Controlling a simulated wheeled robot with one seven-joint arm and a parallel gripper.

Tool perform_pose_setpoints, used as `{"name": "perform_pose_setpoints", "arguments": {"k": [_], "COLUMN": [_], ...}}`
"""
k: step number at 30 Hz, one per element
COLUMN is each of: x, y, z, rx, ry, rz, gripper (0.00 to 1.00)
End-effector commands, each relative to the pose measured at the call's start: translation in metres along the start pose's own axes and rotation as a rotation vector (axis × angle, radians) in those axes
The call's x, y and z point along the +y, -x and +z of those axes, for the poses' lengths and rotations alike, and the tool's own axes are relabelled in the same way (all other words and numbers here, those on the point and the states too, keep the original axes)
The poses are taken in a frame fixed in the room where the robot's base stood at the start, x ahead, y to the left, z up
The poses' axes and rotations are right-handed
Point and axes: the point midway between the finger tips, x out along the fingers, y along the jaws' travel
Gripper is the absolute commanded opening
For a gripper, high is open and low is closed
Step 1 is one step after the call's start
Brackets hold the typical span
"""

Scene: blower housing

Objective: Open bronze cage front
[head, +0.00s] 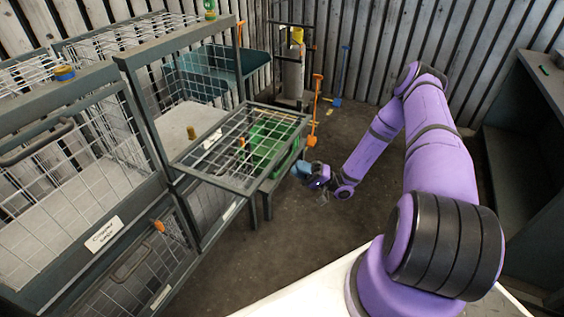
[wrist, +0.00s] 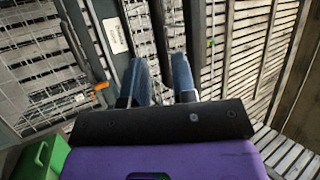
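A wire-mesh cage front (head: 228,186) juts out level from the middle cage in the head view, like a lowered flap. An orange latch (head: 243,143) shows on it, and a small white label (head: 212,138) is too small to read. I cannot tell which cage is the bronze one. My gripper (head: 303,170) is near the flap's outer right corner, beside the green crate. In the wrist view its two blue fingers (wrist: 160,62) stand apart with no object visibly held between them. Contact with the flap cannot be made out.
A closed cage with a labelled frame (head: 104,234) stands at left, with an orange latch (head: 159,226) on the lower front. A green crate (head: 268,140) sits under the flap. An orange-handled tool (head: 315,110) stands behind. Dark floor (head: 290,240) is clear in front.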

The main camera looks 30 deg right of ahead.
Motion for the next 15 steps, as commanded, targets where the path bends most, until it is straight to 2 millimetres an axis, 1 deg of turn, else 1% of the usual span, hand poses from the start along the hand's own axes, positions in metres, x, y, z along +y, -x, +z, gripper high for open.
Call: {"name": "perform_pose_setpoints", "arguments": {"k": [1, 6, 10, 15], "x": [0.0, 0.0, 0.0, 0.0], "y": [-0.01, -0.039, -0.054, -0.065], "z": [0.0, 0.0, 0.0, 0.0], "rx": [-0.003, -0.002, -0.002, -0.001], "ry": [-0.001, 0.0, 0.001, 0.0], "rz": [-0.001, 0.0, 0.001, 0.0], "gripper": [0.25, 0.25, 0.25, 0.25]}}
